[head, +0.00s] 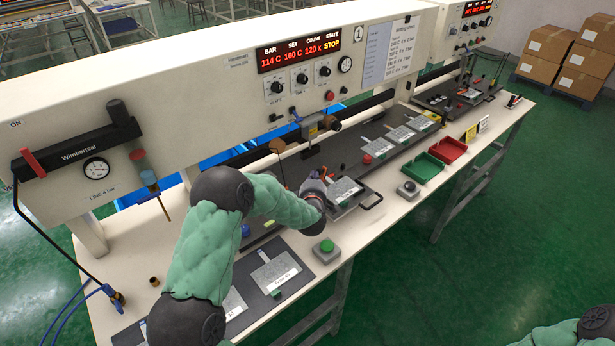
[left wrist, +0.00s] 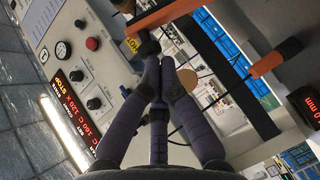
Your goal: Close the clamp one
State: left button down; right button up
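My left gripper (head: 316,186) is over the bench at the front of the dark fixture rail, beside a tray with a grey plate (head: 344,191). In the left wrist view its dark fingers (left wrist: 159,72) are drawn together at the tips, with nothing clearly held between them. A black knob-like part shows just beyond the tips. Two orange handles are near: one (left wrist: 165,14) above the fingertips and one (left wrist: 271,62) on a dark bar to the right. I cannot tell which belongs to clamp one. In the head view my arm hides much of this spot. My right gripper is out of view.
A press head (head: 311,125) hangs behind the gripper under the panel with a red STOP display (head: 299,48). A green button (head: 327,246) is at the bench's front edge. A green tray (head: 422,168) and red tray (head: 447,150) stand to the right.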

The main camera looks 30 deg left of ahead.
aim_at(321, 171)
pick_arm(q)
jog(key=w+p, duration=0.1)
jog(key=w+d+m+g+p, duration=0.1)
jog(key=p, duration=0.1)
jog(key=w+g+p, duration=0.1)
jog(key=p, duration=0.1)
jog(key=shift+d+r+m, duration=0.15)
jog(key=shift+r+m, duration=0.25)
jog(key=shift+w+f, duration=0.1)
jog(key=shift+f, duration=0.2)
jog(key=shift+f+b, duration=0.15)
jog(key=shift+b, duration=0.15)
jog(key=shift+r, duration=0.25)
